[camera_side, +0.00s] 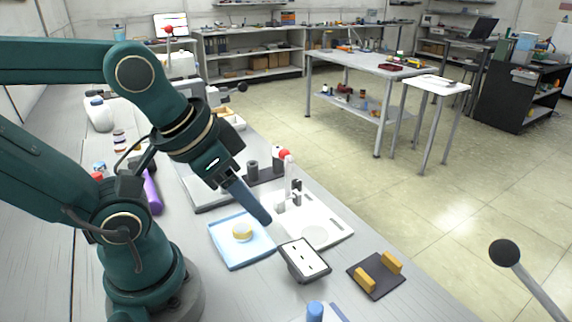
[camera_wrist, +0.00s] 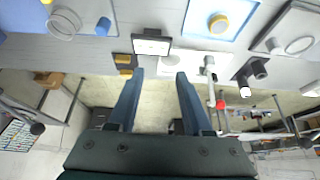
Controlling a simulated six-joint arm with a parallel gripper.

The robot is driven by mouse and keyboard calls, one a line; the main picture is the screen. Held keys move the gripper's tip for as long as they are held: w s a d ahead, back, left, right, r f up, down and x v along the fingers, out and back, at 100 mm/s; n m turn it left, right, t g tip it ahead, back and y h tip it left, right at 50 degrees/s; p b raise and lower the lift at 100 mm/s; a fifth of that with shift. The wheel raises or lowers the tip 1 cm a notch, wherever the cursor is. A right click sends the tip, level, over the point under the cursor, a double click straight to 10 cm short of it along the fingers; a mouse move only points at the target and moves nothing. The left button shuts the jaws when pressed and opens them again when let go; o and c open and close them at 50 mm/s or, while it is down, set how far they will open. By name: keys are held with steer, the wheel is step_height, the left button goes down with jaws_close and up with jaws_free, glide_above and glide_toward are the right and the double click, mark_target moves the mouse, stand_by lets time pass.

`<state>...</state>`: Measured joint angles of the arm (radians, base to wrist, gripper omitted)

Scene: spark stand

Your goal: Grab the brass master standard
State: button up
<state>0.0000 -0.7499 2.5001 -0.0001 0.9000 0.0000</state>
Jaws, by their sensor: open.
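A short round piece, brass-yellow with a pale top, is probably the brass master standard (camera_side: 242,231). It sits near the middle of a light blue tray (camera_side: 226,257). In the wrist view the round piece (camera_wrist: 218,23) is at the top, right of centre, on the blue tray (camera_wrist: 196,22). My gripper (camera_side: 262,214) slants down to the right above the tray's right side, apart from the piece. In the wrist view my gripper (camera_wrist: 160,74) shows two blue fingers spread apart with nothing between them. In the side view the fingers overlap.
A white plate (camera_side: 335,228) with small upright fittings lies right of the tray. A dark-framed panel (camera_side: 305,261) stands in front of it. A dark pad (camera_side: 377,279) with two yellow blocks lies further right. A dark cylinder block (camera_side: 262,175) is behind. A blue-topped post (camera_side: 315,311) stands near the front.

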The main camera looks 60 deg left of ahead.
steer(key=shift+o, duration=0.4)
steer(key=m+g+y, duration=0.5)
steer(key=m+y, duration=0.1)
steer(key=m, duration=0.1)
glide_toward(242, 230)
steer(key=s+r, duration=0.1)
steer(key=s, duration=0.2)
steer(key=f+m+y, duration=0.1)
steer(key=m, duration=0.1)
steer(key=w+a+f+m+y, duration=0.1)
steer(key=m, duration=0.1)
steer(key=f+m+y, duration=0.1)
steer(key=m+y, duration=0.1)
steer(key=shift+w+a+m, duration=0.3)
steer(key=shift+w+m, duration=0.1)
steer(key=f+m+t, duration=0.1)
steer(key=m, duration=0.1)
steer(key=f+m+t+y, duration=0.1)
steer(key=m, duration=0.1)
steer(key=d+f+m+t+y, duration=0.1)
steer(key=m, duration=0.1)
steer(key=shift+w+f+m, duration=0.3)
steer(key=shift+w+f, duration=0.05)
steer(key=shift+w, duration=0.05)
steer(key=shift+s+f+m+t+y, duration=0.4)
steer(key=shift+f+m, duration=0.1)
steer(key=shift+m, duration=0.2)
steer(key=shift+x, duration=2.45)
